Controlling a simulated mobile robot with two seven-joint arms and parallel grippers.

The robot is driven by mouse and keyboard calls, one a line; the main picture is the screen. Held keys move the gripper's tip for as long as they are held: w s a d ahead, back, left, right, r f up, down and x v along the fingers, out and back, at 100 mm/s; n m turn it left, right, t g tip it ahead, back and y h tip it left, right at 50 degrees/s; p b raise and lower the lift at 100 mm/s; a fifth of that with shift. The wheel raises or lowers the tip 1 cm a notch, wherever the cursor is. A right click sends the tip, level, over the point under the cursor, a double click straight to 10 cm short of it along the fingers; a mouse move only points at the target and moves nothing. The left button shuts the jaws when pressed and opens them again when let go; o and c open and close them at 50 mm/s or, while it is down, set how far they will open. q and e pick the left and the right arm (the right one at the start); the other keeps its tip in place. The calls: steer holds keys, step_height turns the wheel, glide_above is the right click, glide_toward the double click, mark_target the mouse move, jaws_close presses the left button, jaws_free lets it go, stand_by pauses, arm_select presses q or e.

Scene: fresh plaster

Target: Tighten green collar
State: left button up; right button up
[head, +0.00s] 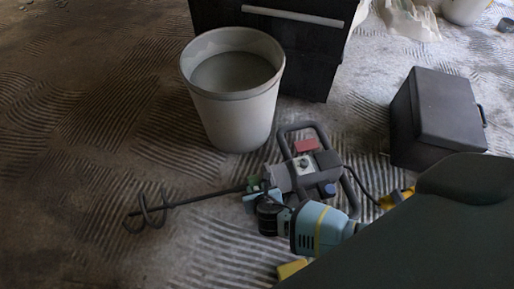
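A paddle mixer lies on the ridged floor, with a grey body (306,172), a dark handle frame and a long dark shaft ending in a spiral paddle (146,213) at the left. The green collar (254,183) is where the shaft meets the body. My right gripper (261,193) comes in from the lower right, its light-blue fingertips at the collar's near side. The fingers overlap the collar and shaft in the head view, so I cannot tell whether they grip it. My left gripper is not in view.
A pale bucket (236,112) of grey material stands behind the mixer. A black cabinet (275,50) stands behind the bucket. A dark case (437,110) sits at the right. White bags (408,20) lie at the top right. The floor at left is clear.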

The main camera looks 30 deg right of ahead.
mark_target(254, 181)
steer(key=c, duration=0.3)
steer(key=shift+c, duration=0.2)
steer(key=w+r+g+p, duration=0.1)
steer(key=p, duration=0.4)
steer(key=shift+d+g, duration=0.1)
steer(key=shift+g, duration=0.3)
steer(key=shift+w+r+g+y+p, duration=0.15)
steer(key=shift+w+g+y+p, duration=0.1)
steer(key=shift+g+y+p, duration=0.3)
steer(key=shift+w+d+g, duration=0.1)
steer(key=shift+w+g, duration=0.05)
steer(key=shift+g, duration=0.1)
steer(key=shift+w+g, duration=0.25)
steer(key=shift+g, duration=0.35)
steer(key=shift+w+d+g+y+b, duration=0.2)
steer(key=shift+w+g+y+b, duration=0.3)
steer(key=shift+g, duration=0.5)
